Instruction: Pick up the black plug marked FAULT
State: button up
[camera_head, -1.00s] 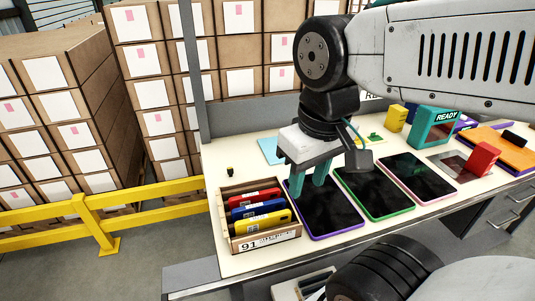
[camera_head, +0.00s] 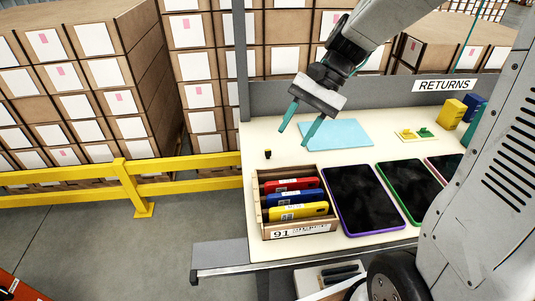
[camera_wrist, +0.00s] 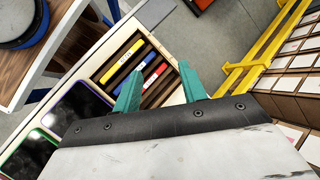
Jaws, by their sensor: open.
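A small black plug (camera_head: 267,154) with a yellowish band stands on the cream table near its left edge, behind the carton. Any FAULT marking is too small to read. My gripper (camera_head: 293,138) has its two teal fingers spread and empty, above the table and a little to the right of the plug, apart from it. The fingers also show in the wrist view (camera_wrist: 160,72). I cannot make out the plug in the wrist view.
A carton (camera_head: 300,229) marked 91 holds red, blue and yellow devices. Tablets (camera_head: 362,199) lie to its right. A light blue sheet (camera_head: 335,134) and a small tray with yellow and green pieces (camera_head: 415,134) lie behind. A yellow rail (camera_head: 125,178) stands left of the table.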

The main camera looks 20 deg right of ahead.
jog(key=w+d+f+m+y, duration=0.2)
jog(key=w+f+m+y, duration=0.25)
jog(key=w+f, duration=0.45)
jog(key=m+t+y, duration=0.2)
jog(key=m+t, duration=0.2)
jog(key=m, duration=0.3)
send_near(268, 150)
jog(key=shift+w+a+f, duration=0.25)
jog(key=shift+a+f, duration=0.6)
jog(key=shift+a, duration=0.25)
jog(key=x, duration=0.7)
jog(key=shift+a+f, duration=0.2)
jog(key=shift+a, duration=0.15)
grip_shut()
